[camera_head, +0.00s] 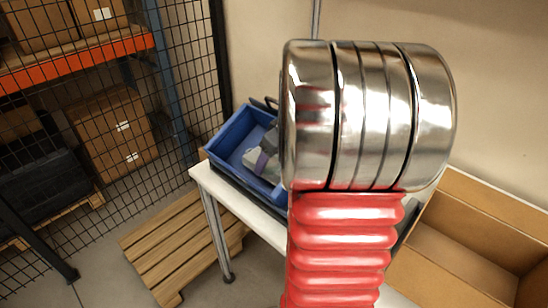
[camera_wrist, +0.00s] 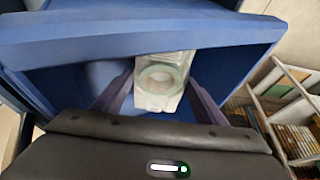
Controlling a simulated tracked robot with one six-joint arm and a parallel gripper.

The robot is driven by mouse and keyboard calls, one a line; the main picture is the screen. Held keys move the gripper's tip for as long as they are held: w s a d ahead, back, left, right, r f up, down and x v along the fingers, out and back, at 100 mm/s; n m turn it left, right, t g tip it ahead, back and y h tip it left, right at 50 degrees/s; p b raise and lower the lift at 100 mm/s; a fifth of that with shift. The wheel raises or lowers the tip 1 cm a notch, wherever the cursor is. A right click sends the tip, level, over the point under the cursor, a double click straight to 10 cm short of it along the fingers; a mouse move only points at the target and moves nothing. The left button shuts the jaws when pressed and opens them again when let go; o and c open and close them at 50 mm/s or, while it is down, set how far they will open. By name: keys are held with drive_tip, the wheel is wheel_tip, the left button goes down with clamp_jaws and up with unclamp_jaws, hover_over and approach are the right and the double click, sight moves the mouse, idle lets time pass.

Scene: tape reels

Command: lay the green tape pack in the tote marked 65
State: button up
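The green tape pack (camera_wrist: 162,82) is a clear wrap with a pale green ring in it. In the wrist view it lies between the two purple fingers of my gripper (camera_wrist: 161,88), which appear to press on its sides. A blue tote (camera_wrist: 150,30) surrounds the pack in that view. In the head view the blue tote (camera_head: 232,137) stands on a white table, and my gripper (camera_head: 258,160) is over or inside it with a pale thing at its fingers. My arm covers the tote's right part. No number shows on the tote, and I cannot tell whether the pack touches its floor.
The white table (camera_head: 207,180) carries the tote. An open cardboard box (camera_head: 450,255) is at the lower right. A wooden pallet (camera_head: 180,245) lies on the floor at left, near a wire mesh fence. The wrist view shows a shelf (camera_wrist: 285,105) with several small items at right.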

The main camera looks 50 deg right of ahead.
drive_tip(key=shift+o, duration=0.6)
drive_tip(key=shift+r, duration=0.15)
drive_tip(key=shift+r, duration=0.3)
drive_tip(key=v, duration=1.2)
drive_tip(key=shift+r, duration=0.2)
drive_tip(key=shift+d, duration=0.1)
